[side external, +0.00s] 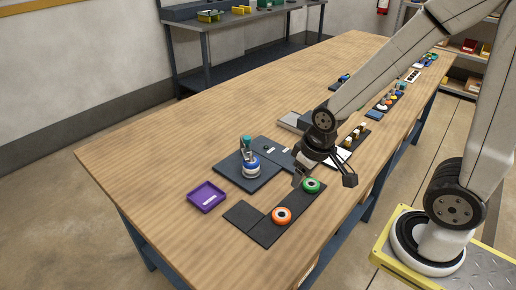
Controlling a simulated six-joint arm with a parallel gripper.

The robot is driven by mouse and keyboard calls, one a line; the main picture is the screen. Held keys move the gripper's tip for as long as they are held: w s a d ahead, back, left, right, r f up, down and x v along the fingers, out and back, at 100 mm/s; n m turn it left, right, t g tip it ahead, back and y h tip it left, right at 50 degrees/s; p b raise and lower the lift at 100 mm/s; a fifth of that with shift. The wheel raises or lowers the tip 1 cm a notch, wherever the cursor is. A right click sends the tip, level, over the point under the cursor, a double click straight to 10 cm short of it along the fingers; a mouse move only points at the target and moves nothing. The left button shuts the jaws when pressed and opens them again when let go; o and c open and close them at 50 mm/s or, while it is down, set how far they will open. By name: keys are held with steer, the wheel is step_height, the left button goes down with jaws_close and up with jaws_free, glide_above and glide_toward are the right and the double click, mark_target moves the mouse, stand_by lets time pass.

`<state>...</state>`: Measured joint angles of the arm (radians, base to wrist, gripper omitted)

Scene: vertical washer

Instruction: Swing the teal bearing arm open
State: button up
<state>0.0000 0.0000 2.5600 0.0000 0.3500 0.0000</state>
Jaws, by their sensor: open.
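A small upright assembly stands on a dark square plate (262,182) left of centre. It has a teal part (247,142) at its top, which looks like the bearing arm, over a grey post. A blue and white round piece (251,168) sits at its base. The teal part is too small to tell its exact angle. My gripper (324,182) is to the right of this assembly, apart from it. Its fingers are spread wide and point down, with nothing visible between them. It hangs near a green ring (312,185).
The green ring and an orange ring (281,216) sit on a dark L-shaped mat (262,232). A purple tray (207,196) lies left of it. More small parts line the table's right side. The wooden table's (190,130) left and far middle are clear.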

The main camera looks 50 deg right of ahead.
steer(key=shift+o, duration=0.2)
steer(key=shift+o, duration=0.8)
step_height(320, 180, up, 4)
steer(key=g, duration=0.3)
glide_above(247, 137)
steer(key=shift+f, duration=0.2)
steer(key=shift+f, duration=0.1)
steer(key=shift+a+f, duration=0.1)
steer(key=shift+f, duration=3.7)
jaws_close()
